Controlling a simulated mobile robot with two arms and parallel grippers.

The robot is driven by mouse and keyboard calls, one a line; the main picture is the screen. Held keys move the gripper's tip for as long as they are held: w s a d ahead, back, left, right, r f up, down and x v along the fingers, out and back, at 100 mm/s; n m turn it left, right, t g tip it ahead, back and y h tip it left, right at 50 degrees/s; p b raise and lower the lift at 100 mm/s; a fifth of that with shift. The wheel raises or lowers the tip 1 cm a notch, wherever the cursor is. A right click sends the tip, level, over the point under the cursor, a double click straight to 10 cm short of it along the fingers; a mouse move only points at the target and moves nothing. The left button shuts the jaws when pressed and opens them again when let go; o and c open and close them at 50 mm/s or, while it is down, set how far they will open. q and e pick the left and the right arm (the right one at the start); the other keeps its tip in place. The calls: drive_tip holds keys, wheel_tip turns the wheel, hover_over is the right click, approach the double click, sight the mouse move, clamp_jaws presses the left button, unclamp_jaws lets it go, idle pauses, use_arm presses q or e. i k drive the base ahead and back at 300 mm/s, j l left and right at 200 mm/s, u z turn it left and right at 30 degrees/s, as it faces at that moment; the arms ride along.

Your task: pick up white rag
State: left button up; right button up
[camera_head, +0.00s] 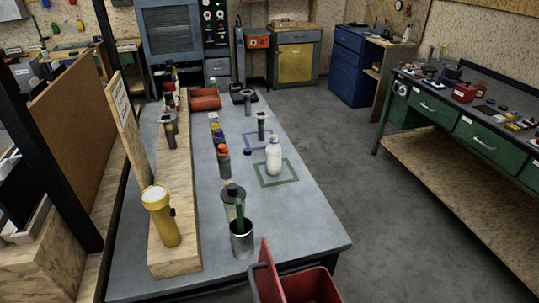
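I cannot make out a white rag in the head view. The clearest white thing is a white bottle (274,157), standing upright within a green taped square (290,179) on the grey worktable (308,224). Neither my left nor my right gripper is in view.
A yellow flashlight (161,217) stands on a wooden ledge at the table's left. A metal cup (242,240) and several bottles stand along the table's middle. A red bin (298,285) is at the near edge. Open floor (385,220) lies between this table and the green workbench (436,108).

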sight(213, 118)
drive_tip(key=z, duration=0.15)
drive_tip(key=l+z, duration=0.25)
drive_tip(key=l, duration=0.15)
drive_tip(key=i+l+z, duration=0.15)
drive_tip(key=l+z, duration=0.15)
drive_tip(key=i+l+z, duration=0.25)
drive_tip(key=l, duration=0.25)
drive_tip(key=i+l+z, duration=0.1)
drive_tip(key=i+l, duration=0.95)
drive_tip(key=i+j+u, duration=0.1)
drive_tip(key=i+u, duration=0.65)
drive_tip(key=i, duration=0.15)
drive_tip(key=i+l+u, duration=0.2)
drive_tip(key=i+u, duration=0.45)
drive_tip(key=i, duration=0.4)
drive_tip(key=i+u, duration=0.2)
drive_tip(key=i, duration=0.45)
drive_tip(key=i+l+u, duration=0.25)
drive_tip(key=i, duration=0.4)
drive_tip(key=j, duration=0.1)
